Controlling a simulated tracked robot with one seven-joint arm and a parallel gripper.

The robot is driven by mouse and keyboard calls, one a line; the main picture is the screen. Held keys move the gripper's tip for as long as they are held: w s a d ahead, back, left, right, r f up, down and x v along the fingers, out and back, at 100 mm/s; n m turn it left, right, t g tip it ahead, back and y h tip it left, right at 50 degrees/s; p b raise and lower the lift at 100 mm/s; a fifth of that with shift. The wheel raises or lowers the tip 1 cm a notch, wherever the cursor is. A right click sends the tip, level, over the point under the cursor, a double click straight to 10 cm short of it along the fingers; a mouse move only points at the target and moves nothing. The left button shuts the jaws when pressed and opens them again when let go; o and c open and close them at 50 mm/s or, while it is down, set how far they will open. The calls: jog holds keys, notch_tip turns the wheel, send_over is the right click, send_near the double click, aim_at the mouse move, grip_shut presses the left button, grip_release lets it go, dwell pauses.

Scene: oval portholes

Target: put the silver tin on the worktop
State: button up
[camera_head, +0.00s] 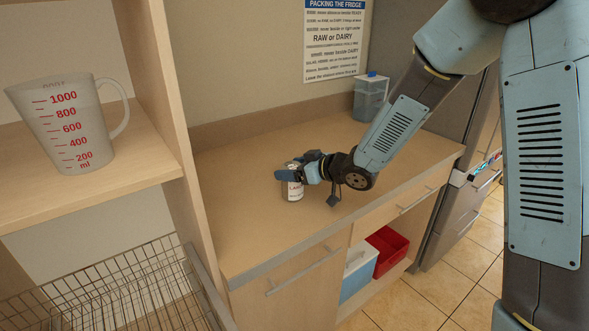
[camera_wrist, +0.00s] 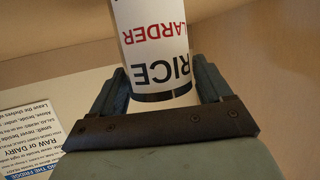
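The tin (camera_head: 294,192) has a white wrap label with red and black lettering that reads LARDER and RICE. It is upright at the worktop (camera_head: 240,200), near the middle; I cannot tell whether its base touches the surface. It fills the upper middle of the wrist view (camera_wrist: 155,45), with a dark band and a pale metal end nearest me. My gripper (camera_head: 296,174) is at the tin's upper part. In the wrist view its two fingers (camera_wrist: 163,88) lie against both sides of the tin, with no clear gap.
A lidded blue-grey container (camera_head: 371,97) stands at the worktop's back right. A shelf unit with a measuring jug (camera_head: 70,120) and a wire basket (camera_head: 125,290) is at left. A red bin (camera_head: 389,251) sits below the worktop. The worktop around the tin is clear.

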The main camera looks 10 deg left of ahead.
jog(key=shift+o, duration=1.4)
jog(key=s+d+r+m+t+h, duration=0.1)
jog(key=d+r+m+t+h, duration=0.25)
jog(key=d, duration=0.75)
jog(key=s+d+r+m+h, duration=0.15)
jog(key=d+r+h, duration=0.35)
jog(key=d, duration=0.5)
jog(key=s+d+r+m+t+h, duration=0.1)
jog(key=d+r+m+t+h, duration=0.15)
jog(key=d+r, duration=0.6)
jog(key=s+d+m+g+h, duration=0.1)
jog(key=s+d, duration=0.4)
jog(key=s, duration=0.5)
jog(key=s+d+m+g+h, duration=0.1)
jog(key=s+d+m+g, duration=0.3)
jog(key=s, duration=0.7)
jog(key=shift+s+d+m+g, duration=0.3)
jog(key=shift+d+m, duration=0.25)
jog(key=shift+d, duration=0.6)
